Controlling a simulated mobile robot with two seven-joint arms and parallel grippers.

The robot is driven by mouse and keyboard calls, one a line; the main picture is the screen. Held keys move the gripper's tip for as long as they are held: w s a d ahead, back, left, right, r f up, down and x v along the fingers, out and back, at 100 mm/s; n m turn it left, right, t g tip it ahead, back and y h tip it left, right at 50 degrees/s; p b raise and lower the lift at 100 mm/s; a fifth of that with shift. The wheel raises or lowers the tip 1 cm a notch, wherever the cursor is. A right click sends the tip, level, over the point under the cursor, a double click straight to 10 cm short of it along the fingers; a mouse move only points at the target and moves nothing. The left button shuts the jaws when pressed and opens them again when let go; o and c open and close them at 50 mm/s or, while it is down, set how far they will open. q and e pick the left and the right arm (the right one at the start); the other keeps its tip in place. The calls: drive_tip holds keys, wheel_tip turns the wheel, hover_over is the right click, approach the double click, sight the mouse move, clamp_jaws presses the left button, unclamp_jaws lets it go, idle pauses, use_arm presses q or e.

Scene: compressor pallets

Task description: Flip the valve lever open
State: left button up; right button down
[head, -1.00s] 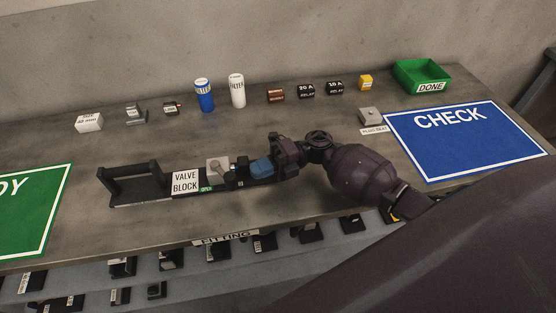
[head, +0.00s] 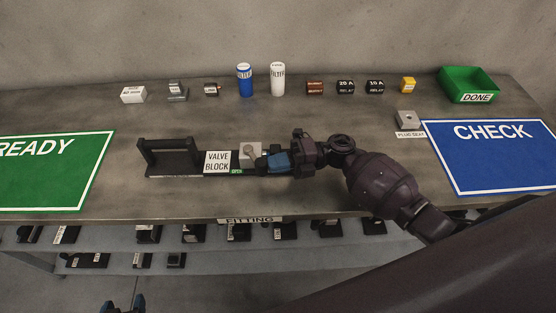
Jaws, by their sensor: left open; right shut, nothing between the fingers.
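The valve block, with a white "VALVE BLOCK" plate (head: 217,162), sits in a dark fixture on the bench. Its grey valve body (head: 250,152) is just right of the plate, and a small green "OPEN" label (head: 236,171) is below. My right gripper (head: 263,163) is shut and empty, its blue fingers pointing left at the right side of the valve body. The lever is hard to make out and seems partly hidden by these fingers; I cannot tell its angle or whether they touch. Blue fingertips of my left gripper (head: 123,306) show at the bottom edge, open, far from the valve.
A green READY mat (head: 50,175) lies left, a blue CHECK mat (head: 495,160) right. Filters, relays and small parts line the back, with a green DONE bin (head: 468,85) at the back right. A plug seat (head: 406,117) stands near the CHECK mat.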

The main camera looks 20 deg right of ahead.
drive_tip(key=shift+s+a+r+m+t+p, duration=0.25)
drive_tip(key=shift+a+m+t+p, duration=0.15)
drive_tip(key=shift+t, duration=0.2)
drive_tip(key=a+m+t+h+p, duration=0.1)
drive_tip(key=t, duration=0.1)
drive_tip(key=s+a+m+t+p, duration=0.1)
drive_tip(key=m+t+p, duration=0.1)
drive_tip(key=t, duration=0.1)
drive_tip(key=shift+a+h, duration=0.25)
drive_tip(key=shift+h, duration=0.15)
drive_tip(key=shift+s+a+m+t+h+p, duration=0.1)
drive_tip(key=shift+a+m+t+h+p, duration=0.2)
drive_tip(key=shift+m+t+p, duration=0.35)
drive_tip(key=a+m+t+h, duration=0.2)
drive_tip(key=t, duration=0.1)
drive_tip(key=shift+a+f+m+t+h+p, duration=0.1)
drive_tip(key=shift+m+t+h+p, duration=0.15)
drive_tip(key=shift+m+h+p, duration=0.1)
drive_tip(key=a+m+t+h, duration=0.2)
drive_tip(key=h, duration=0.1)
drive_tip(key=shift+w+f+m, duration=0.1)
drive_tip(key=shift+w+m, duration=0.15)
drive_tip(key=shift+m, duration=0.15)
use_arm(q)
wheel_tip(320, 180, up, 7)
drive_tip(key=w, duration=0.1)
drive_tip(key=shift+t, duration=0.3)
use_arm(e)
drive_tip(key=shift+w+a, duration=0.25)
drive_tip(key=shift+a, duration=0.3)
